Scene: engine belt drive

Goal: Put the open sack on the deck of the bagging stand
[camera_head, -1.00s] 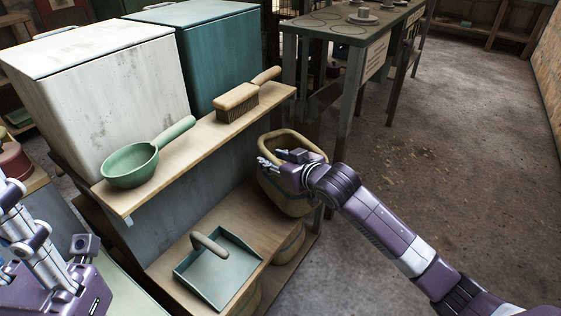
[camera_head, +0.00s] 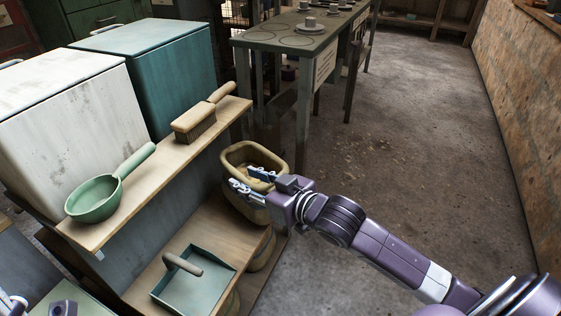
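The open sack (camera_head: 237,157) is tan with a thick rolled rim, mouth up, beside the right end of the wooden shelf unit. My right gripper (camera_head: 250,181) is at the near side of its rim. One finger shows over the mouth and the other outside the near wall; whether they press on the wall I cannot tell. I cannot tell for sure which piece is the bagging stand.
The upper shelf (camera_head: 150,178) holds a green ladle (camera_head: 97,199) and a brush (camera_head: 196,124). A dustpan (camera_head: 192,285) lies on the lower shelf (camera_head: 212,228). White and teal bins stand behind. Floor on the right is clear.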

